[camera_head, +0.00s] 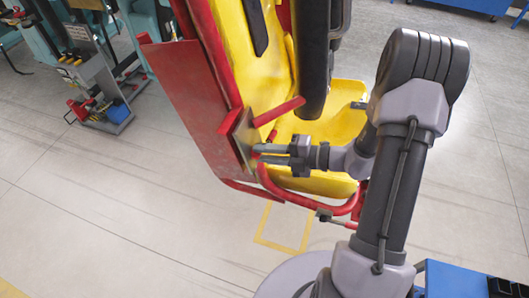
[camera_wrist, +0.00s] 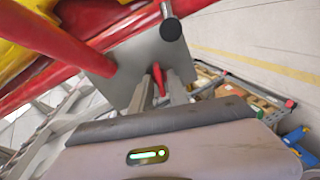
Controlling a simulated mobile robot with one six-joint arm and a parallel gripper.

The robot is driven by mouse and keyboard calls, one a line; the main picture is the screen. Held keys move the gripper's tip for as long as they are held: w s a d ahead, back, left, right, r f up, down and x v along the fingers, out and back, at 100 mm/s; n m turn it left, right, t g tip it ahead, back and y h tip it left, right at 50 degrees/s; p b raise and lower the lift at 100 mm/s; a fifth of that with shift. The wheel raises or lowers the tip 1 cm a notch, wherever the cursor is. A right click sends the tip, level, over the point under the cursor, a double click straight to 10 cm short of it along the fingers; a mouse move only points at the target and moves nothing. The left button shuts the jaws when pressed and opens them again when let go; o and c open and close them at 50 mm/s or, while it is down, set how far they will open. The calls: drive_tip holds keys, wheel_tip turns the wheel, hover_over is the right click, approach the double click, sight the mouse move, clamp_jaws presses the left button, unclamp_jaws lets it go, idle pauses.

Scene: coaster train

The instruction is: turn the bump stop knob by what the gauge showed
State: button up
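A red part, which looks like the bump stop knob, shows at the grey plate (camera_wrist: 128,62) in the wrist view (camera_wrist: 158,80). In the head view the plate (camera_head: 243,138) stands on edge at the red side panel of the yellow car. My gripper (camera_head: 272,153) reaches left to this plate. In the wrist view my two fingers (camera_wrist: 159,90) lie on either side of the red part, with little gap showing. I cannot tell whether they press on it. No gauge reading can be made out.
The yellow seat (camera_head: 340,125) and red tubes (camera_head: 281,111) crowd around my gripper. In the wrist view a dark round-ended rod (camera_wrist: 170,28) stands close above the fingers. A tool cart (camera_head: 100,85) stands at the left. The floor below left is clear.

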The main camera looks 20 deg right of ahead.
clamp_jaws()
drive_tip(key=shift+n, duration=0.3)
drive_tip(key=n+h+b, duration=0.1)
drive_tip(key=n+b, duration=0.9)
drive_tip(key=n, duration=0.3)
drive_tip(key=n+t+b, duration=0.1)
drive_tip(key=n+b, duration=0.8)
drive_tip(key=n, duration=0.4)
drive_tip(key=shift+h+b, duration=0.4)
drive_tip(key=shift+r, duration=0.1)
